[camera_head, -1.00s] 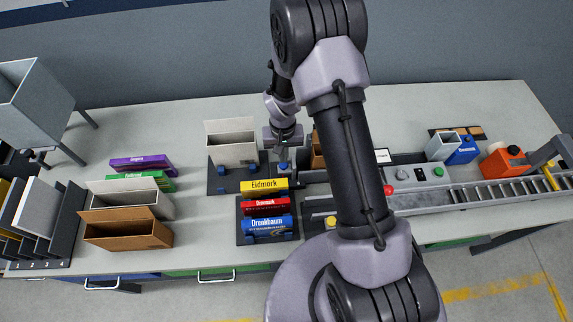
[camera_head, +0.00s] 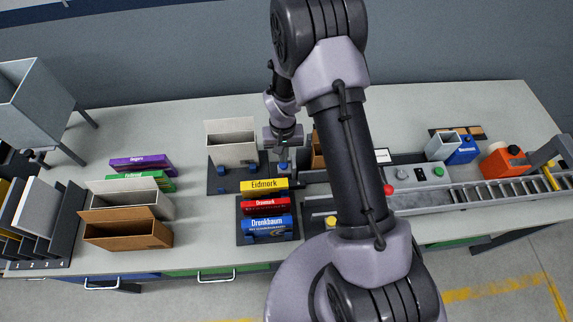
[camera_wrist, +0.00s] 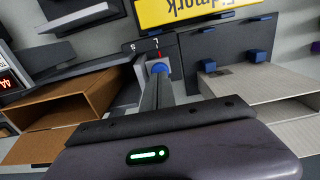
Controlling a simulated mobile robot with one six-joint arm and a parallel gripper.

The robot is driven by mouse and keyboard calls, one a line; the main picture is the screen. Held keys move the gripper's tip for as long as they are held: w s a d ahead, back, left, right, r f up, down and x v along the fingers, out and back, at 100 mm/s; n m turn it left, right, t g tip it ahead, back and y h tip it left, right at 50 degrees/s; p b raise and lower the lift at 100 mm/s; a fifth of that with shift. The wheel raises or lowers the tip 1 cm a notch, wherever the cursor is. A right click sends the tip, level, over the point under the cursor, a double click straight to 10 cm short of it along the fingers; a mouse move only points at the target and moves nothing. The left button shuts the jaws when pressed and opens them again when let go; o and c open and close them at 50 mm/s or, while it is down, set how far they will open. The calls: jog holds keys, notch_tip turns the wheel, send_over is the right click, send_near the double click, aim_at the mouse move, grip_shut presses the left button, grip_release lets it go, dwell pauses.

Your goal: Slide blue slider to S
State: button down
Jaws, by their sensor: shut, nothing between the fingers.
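The blue slider (camera_wrist: 160,68) shows as a small rounded blue knob in the wrist view, right at the tip of my gripper (camera_wrist: 158,78). A dark scale strip (camera_wrist: 138,48) lies just beyond it, with an L and a red mark near the knob and a further mark to the left. In the head view my gripper (camera_head: 284,163) points down between the white box and the dark boxes' area, its fingers shut with nothing between them. The fingers partly hide the knob, and I cannot tell whether they touch it.
A yellow Eidmork box (camera_head: 264,184), a red box (camera_head: 265,205) and a blue Drenkbaum box (camera_head: 268,228) stand in front. An open white box (camera_head: 232,152) is close on the left. A brown open box (camera_wrist: 75,100) is beside my gripper. A control panel (camera_head: 418,173) stands right.

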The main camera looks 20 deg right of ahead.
aim_at(294, 161)
jog(key=shift+f+b, duration=1.1)
jog(key=shift+d, duration=0.3)
jog(key=shift+s+d, duration=0.2)
jog(key=shift+d, duration=0.85)
jog(key=shift+s+d, duration=0.15)
jog(key=shift+d, duration=0.55)
jog(key=shift+s+d, duration=0.1)
jog(key=shift+d, duration=0.3)
jog(key=shift+r, duration=0.1)
